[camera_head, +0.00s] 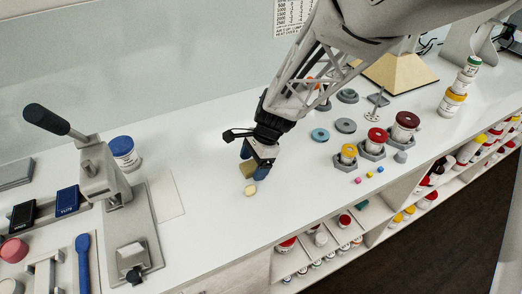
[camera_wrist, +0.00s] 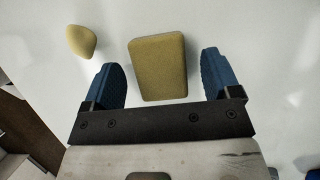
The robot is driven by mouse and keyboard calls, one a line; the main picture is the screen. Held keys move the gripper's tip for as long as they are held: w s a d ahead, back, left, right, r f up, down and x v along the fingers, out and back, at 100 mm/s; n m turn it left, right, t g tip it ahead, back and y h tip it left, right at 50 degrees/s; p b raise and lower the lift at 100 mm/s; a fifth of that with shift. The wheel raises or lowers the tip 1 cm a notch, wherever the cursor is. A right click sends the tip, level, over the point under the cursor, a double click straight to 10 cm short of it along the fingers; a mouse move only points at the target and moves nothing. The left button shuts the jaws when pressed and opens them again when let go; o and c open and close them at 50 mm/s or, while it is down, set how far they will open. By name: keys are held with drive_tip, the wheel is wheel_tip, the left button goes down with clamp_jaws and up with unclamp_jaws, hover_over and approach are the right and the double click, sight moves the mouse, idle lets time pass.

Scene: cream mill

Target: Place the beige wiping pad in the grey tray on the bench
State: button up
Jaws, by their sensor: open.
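The beige, yellowish rectangular block (camera_wrist: 158,68), which looks like the wiping pad, lies on the white bench (camera_head: 215,215). It also shows in the head view (camera_head: 247,169), partly hidden by my gripper (camera_head: 255,163). My gripper is open and points down over it. In the wrist view its blue fingers (camera_wrist: 160,75) stand on either side of the block, with a gap on each side. A flat grey tray-like piece (camera_head: 15,172) is at the far left of the bench; I cannot tell surely that it is the grey tray.
A small pale rounded piece (camera_head: 250,190) lies close to the block. Jars (camera_head: 375,140) and grey weights are right. Bench between press and gripper is clear.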

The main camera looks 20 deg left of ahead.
sight(248, 167)
drive_tip(key=shift+c, duration=0.5)
drive_tip(key=c, duration=1)
drive_tip(key=shift+r, duration=0.1)
drive_tip(key=shift+r, duration=0.4)
wheel_tip(248, 167, up, 3)
drive_tip(key=shift+s+d+f, duration=0.1)
drive_tip(key=shift+f, duration=0.05)
drive_tip(key=s+d, duration=0.3)
drive_tip(key=s, duration=0.1)
drive_tip(key=s+d+r, duration=0.1)
drive_tip(key=s+d, duration=0.2)
drive_tip(key=s, duration=0.1)
drive_tip(key=s+d, duration=0.4)
drive_tip(key=shift+s+r, duration=0.1)
drive_tip(key=shift+r, duration=0.05)
